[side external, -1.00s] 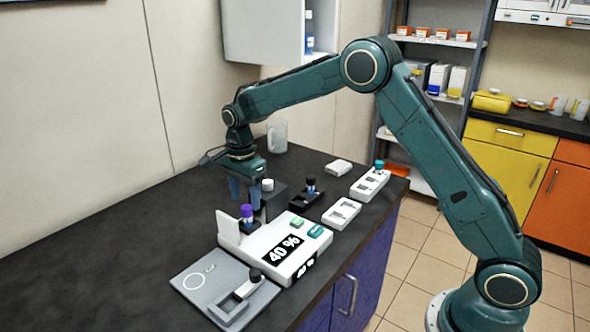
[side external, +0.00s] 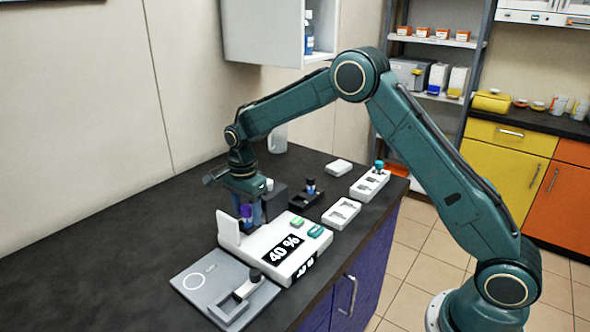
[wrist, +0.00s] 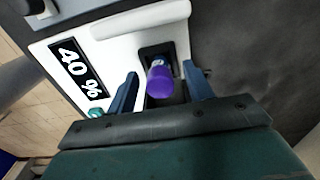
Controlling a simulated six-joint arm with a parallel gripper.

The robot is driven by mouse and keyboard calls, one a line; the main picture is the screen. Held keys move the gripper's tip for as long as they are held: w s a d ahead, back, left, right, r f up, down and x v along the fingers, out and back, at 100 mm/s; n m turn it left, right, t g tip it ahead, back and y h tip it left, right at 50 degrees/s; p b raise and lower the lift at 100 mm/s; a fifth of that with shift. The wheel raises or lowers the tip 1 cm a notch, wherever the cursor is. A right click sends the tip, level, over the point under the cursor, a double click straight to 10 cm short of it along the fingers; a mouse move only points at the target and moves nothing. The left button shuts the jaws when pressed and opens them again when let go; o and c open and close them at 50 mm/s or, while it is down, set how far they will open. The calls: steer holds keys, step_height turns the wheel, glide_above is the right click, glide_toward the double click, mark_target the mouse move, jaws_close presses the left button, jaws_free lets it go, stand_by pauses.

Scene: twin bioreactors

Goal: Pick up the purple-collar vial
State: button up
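The purple-collar vial (side external: 246,211) stands upright in the dark well of the white device with the "40 %" display. In the wrist view the vial's purple top (wrist: 160,80) lies between the two blue fingers of my gripper (wrist: 163,85). The fingers are apart, with a gap visible on each side of the vial. In the side external view my gripper (side external: 250,212) points down over the vial, its fingers around the vial's height. Part of the vial is hidden by the fingers there.
The white device (side external: 275,247) has an upright plate (side external: 228,228) close to the vial. A black holder (side external: 306,196) and white racks (side external: 341,213) stand to the right. The counter's left side is clear.

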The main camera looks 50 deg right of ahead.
mark_target(247, 207)
steer(key=c, duration=0.9)
steer(key=shift+r, duration=0.15)
step_height(247, 207, up, 20)
steer(key=shift+f, duration=0.1)
stand_by(0.6)
